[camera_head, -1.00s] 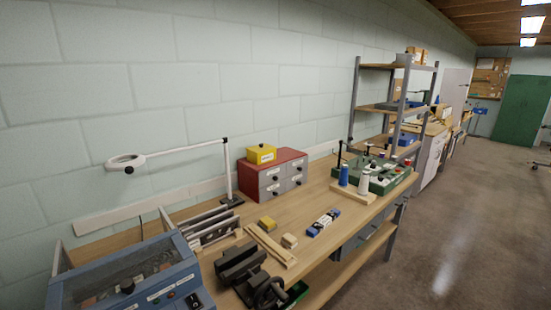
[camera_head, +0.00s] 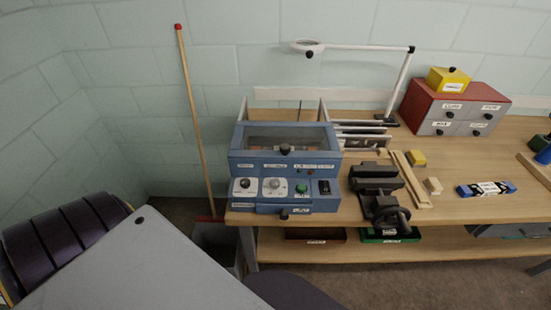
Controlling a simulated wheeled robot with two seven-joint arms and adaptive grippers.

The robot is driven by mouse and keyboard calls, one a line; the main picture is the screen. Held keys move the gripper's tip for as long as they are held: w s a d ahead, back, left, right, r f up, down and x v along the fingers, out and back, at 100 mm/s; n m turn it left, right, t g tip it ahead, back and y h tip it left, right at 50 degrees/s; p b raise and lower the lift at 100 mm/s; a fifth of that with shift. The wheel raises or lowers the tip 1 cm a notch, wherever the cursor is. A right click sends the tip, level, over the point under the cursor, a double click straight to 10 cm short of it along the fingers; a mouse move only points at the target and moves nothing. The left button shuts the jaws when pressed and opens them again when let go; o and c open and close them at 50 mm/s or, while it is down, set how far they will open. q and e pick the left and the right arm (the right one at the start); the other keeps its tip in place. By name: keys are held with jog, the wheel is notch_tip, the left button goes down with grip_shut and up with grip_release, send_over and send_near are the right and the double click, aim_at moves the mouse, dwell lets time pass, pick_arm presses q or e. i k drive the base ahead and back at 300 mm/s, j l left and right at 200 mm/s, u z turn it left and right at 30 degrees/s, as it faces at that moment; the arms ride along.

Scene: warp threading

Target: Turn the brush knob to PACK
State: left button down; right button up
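A blue machine (camera_head: 285,160) with a clear-windowed lid stands at the left end of the wooden workbench. Its front panel carries a dark knob (camera_head: 245,183) on a white plate at the left and a light grey knob (camera_head: 274,184) on a white plate beside it. The labels are too small to read, so I cannot tell which knob is the brush knob or where either points. Neither of my grippers is in view.
A dark vise (camera_head: 380,195) stands right of the machine on the workbench (camera_head: 450,208). A magnifier lamp (camera_head: 308,47) reaches over from behind. A red drawer cabinet (camera_head: 455,107) stands at the right. A broom handle (camera_head: 193,110) leans on the wall at left.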

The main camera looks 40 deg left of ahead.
aim_at(246, 183)
jog(key=u, duration=1.05)
